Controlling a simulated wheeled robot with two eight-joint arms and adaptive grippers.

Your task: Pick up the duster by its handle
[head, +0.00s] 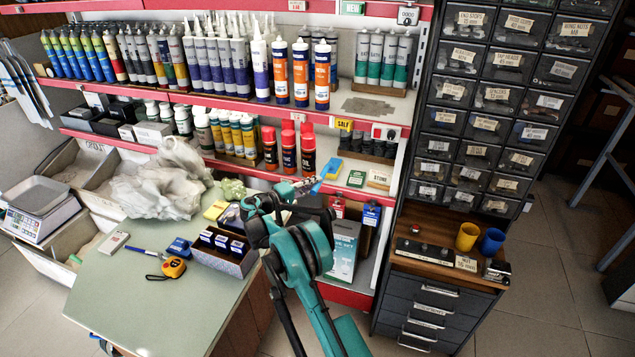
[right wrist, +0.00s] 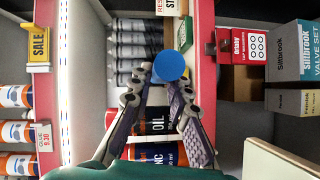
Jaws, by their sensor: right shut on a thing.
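My right gripper (head: 297,188) is in front of the lower shelf, past the counter's right end. Its fingers are closed on a blue piece (head: 329,171), which I take to be the duster's handle. In the right wrist view, the blue handle (right wrist: 170,65) shows as a round end between the tips of my right gripper (right wrist: 163,88). The rest of the duster is hidden or cannot be made out. A pale green crumpled thing (head: 233,189) lies left of the gripper; I cannot tell whether it belongs to the duster. My left gripper is not in view.
The shelf unit (head: 225,98) holds several rows of cartridges and spray cans close behind the gripper. A drawer cabinet (head: 440,255) with yellow and blue cups stands at right. The counter (head: 135,290) holds a tape measure (head: 172,268) and a box; its front is clear.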

